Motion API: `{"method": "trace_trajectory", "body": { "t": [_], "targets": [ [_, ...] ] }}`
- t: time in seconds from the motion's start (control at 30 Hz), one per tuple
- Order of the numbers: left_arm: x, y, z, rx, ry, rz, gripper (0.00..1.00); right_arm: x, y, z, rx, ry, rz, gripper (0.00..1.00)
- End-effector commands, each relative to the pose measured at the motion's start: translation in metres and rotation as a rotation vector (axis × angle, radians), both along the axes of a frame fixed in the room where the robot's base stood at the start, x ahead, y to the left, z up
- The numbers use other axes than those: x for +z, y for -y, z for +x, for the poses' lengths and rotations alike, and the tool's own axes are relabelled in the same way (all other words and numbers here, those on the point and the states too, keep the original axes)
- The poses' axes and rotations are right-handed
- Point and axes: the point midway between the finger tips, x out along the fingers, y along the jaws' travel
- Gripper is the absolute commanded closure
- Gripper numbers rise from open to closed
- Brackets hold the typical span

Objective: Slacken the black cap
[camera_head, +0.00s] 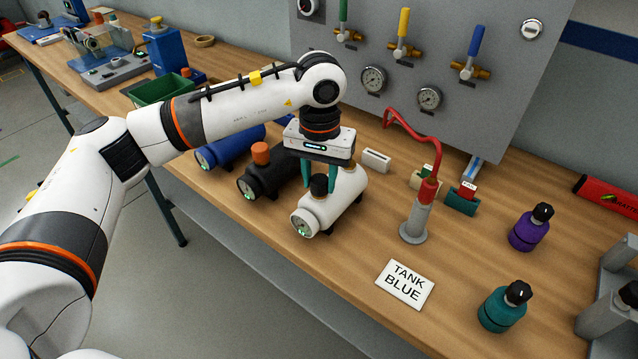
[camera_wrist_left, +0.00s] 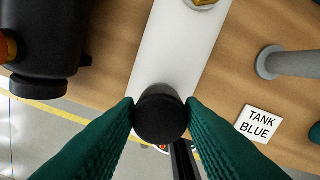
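The black cap (camera_head: 319,185) stands on top of the white tank (camera_head: 345,190) at the front middle of the bench. In the left wrist view the round top of the cap (camera_wrist_left: 160,117) lies between my fingertips, with the white tank (camera_wrist_left: 180,50) behind it. My left gripper (camera_head: 319,178) points down over the tank, its teal fingers on either side of the cap. In the left wrist view, both fingertips meet the cap's sides with no visible gap. My right gripper is not in view.
A black tank (camera_head: 275,175) with an orange cap and a blue tank (camera_head: 228,148) lie left of the white one. A grey stand with a red hose (camera_head: 415,225), a "TANK BLUE" card (camera_head: 405,285), and purple (camera_head: 527,232) and teal (camera_head: 497,312) bottles stand to the right.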

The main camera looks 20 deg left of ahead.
Motion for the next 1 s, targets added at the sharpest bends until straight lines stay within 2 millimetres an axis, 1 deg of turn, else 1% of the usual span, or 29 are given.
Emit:
{"method": "trace_trajectory", "body": {
  "t": [0.17, 0.4, 0.47, 0.8, 0.87, 1.0],
  "targets": [
    [-0.001, 0.000, 0.000, 0.026, 0.000, 0.000, 0.89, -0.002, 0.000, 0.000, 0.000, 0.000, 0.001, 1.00],
    [-0.002, 0.000, 0.000, 0.295, -0.002, 0.000, 0.89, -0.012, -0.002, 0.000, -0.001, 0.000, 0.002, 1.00],
    [-0.002, 0.000, 0.000, 0.335, -0.002, 0.000, 0.89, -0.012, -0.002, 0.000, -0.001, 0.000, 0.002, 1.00],
    [-0.002, 0.000, 0.000, 0.372, -0.002, 0.001, 0.89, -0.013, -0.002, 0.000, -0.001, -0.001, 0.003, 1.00],
    [-0.003, 0.000, 0.000, 0.422, -0.002, 0.001, 0.89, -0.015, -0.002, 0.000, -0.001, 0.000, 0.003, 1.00],
    [-0.003, 0.000, 0.000, 0.598, -0.001, 0.000, 0.89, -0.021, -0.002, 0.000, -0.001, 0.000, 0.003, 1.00]
  ]
}}
